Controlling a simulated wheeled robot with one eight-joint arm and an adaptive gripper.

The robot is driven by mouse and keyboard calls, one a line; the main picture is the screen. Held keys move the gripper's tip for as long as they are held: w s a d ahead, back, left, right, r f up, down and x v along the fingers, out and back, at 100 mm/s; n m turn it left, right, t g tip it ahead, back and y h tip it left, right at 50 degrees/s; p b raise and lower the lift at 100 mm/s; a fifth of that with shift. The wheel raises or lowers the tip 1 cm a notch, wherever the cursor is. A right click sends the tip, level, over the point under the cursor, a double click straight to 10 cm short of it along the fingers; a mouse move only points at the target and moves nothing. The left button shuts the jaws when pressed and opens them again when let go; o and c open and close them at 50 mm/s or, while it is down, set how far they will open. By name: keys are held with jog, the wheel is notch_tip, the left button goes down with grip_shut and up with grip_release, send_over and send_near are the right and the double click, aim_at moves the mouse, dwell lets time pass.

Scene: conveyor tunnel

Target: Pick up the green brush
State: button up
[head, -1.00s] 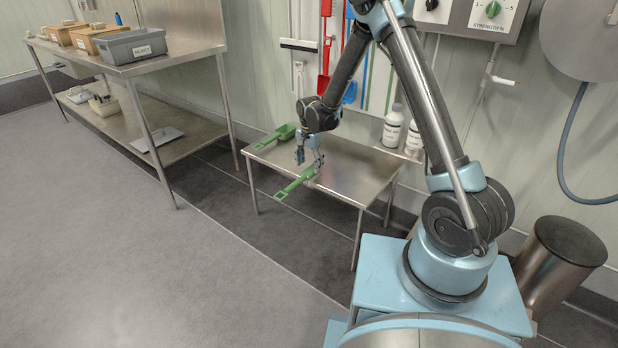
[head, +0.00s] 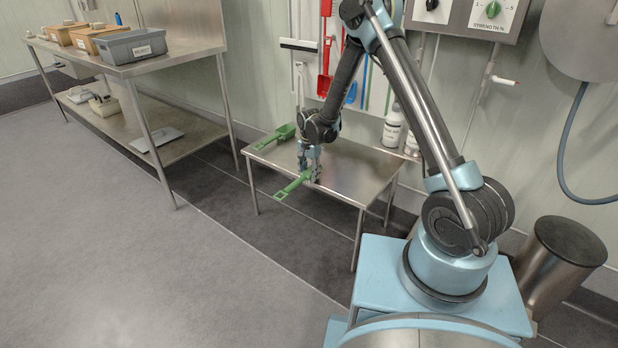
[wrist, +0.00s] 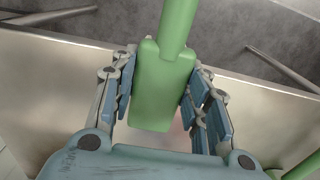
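The green brush (head: 291,187) lies at the front edge of the small steel table, its handle sticking out past the edge. My gripper (head: 309,176) is over its head end, pointing down. In the wrist view the brush's green block (wrist: 163,85) is between the two blue-padded fingers of my gripper (wrist: 161,88). The pads lie close along both sides and appear to touch it. The underside of the brush is mostly hidden. It still looks to be at table height.
A green scoop (head: 283,132) lies at the small table's (head: 352,172) back left corner. White bottles (head: 393,126) stand behind its right side. A steel rack (head: 190,52) with bins is at left. The table's right half is bare.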

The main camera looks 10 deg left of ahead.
jog(key=shift+c, duration=0.6)
jog(key=shift+r, duration=0.1)
notch_tip(320, 180, up, 10)
jog(key=shift+f, duration=0.1)
jog(key=o, duration=0.7)
grip_shut()
jog(key=shift+s, duration=0.1)
